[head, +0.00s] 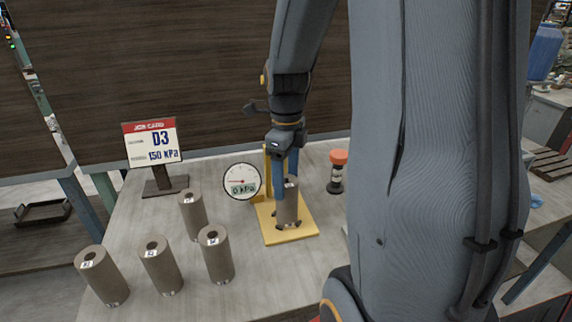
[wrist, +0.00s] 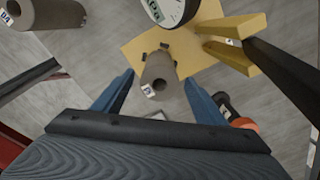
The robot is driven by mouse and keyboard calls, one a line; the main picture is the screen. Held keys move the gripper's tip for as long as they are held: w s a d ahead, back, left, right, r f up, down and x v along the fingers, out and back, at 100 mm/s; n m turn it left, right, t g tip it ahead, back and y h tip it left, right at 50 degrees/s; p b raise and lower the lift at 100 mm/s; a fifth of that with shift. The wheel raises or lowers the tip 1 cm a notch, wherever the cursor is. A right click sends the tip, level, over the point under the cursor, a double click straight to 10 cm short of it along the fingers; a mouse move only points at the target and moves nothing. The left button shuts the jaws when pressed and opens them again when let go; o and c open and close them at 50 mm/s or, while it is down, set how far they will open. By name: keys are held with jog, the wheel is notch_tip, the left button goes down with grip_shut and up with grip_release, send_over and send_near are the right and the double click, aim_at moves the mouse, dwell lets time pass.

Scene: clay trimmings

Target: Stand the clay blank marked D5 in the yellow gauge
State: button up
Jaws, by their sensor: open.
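The yellow gauge (head: 303,229) stands on the table with its round dial (head: 241,181) reading 0 kPa. A grey-brown clay blank (head: 288,208) stands upright on its yellow base, between small dark stops; the wrist view shows this blank (wrist: 159,70) too. Its label is too small to read. My gripper (head: 286,186) is open, with its blue fingers on either side of the blank's upper part. In the wrist view the gripper (wrist: 158,88) shows gaps between fingers and blank. Several other blanks, including one at the front left (head: 101,277), stand on the table; I cannot read D5 on any.
A job card (head: 152,144) on a stand at the back left reads D3 and 150 kPa. An orange-topped dark object (head: 337,172) stands right of the gauge. The other blanks fill the front left. Bare table lies between them and the card.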

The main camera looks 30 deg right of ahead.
jog(key=shift+r+b, duration=0.35)
jog(key=shift+r, duration=2.25)
jog(key=shift+s, duration=0.15)
